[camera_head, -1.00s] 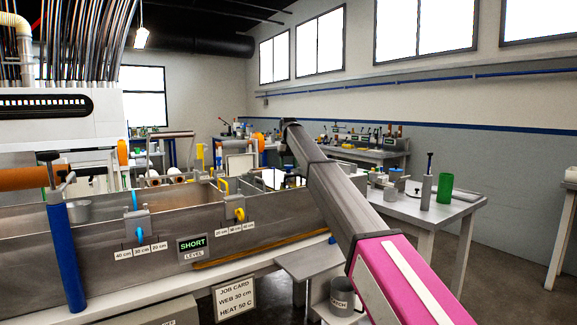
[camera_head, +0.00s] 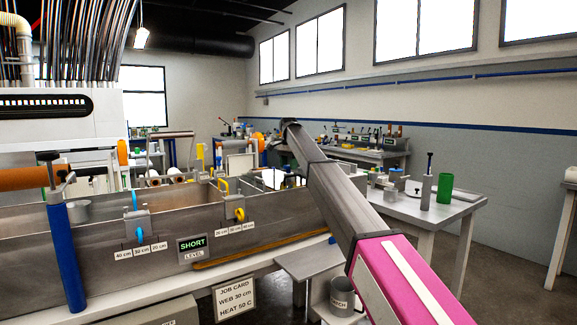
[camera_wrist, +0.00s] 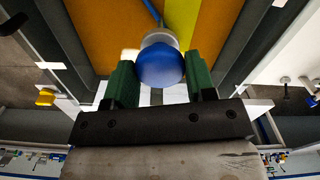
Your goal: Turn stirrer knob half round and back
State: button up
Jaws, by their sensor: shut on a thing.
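A round blue knob (camera_wrist: 160,66) with a pale grey collar shows at the centre of the wrist view. I take it for the stirrer knob. My gripper (camera_wrist: 160,85) has its two green fingers on either side of the knob and is shut on it. The knob's marking or angle of turn cannot be read. In the head view my arm reaches away over the bath's far right side, and the gripper and knob cannot be made out there.
The long grey resin bath (camera_head: 90,265) has a "SHORT" level sign (camera_head: 192,247) on its front wall. A blue-handled upright post (camera_head: 67,255) stands at the left.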

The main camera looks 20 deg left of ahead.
jog(key=m, duration=0.6)
jog(key=shift+m, duration=0.3)
dwell(0.4)
jog(key=o, duration=0.9)
jog(key=shift+r, duration=0.15)
notch_tip(320, 180, up, 11)
jog(key=shift+f, duration=0.2)
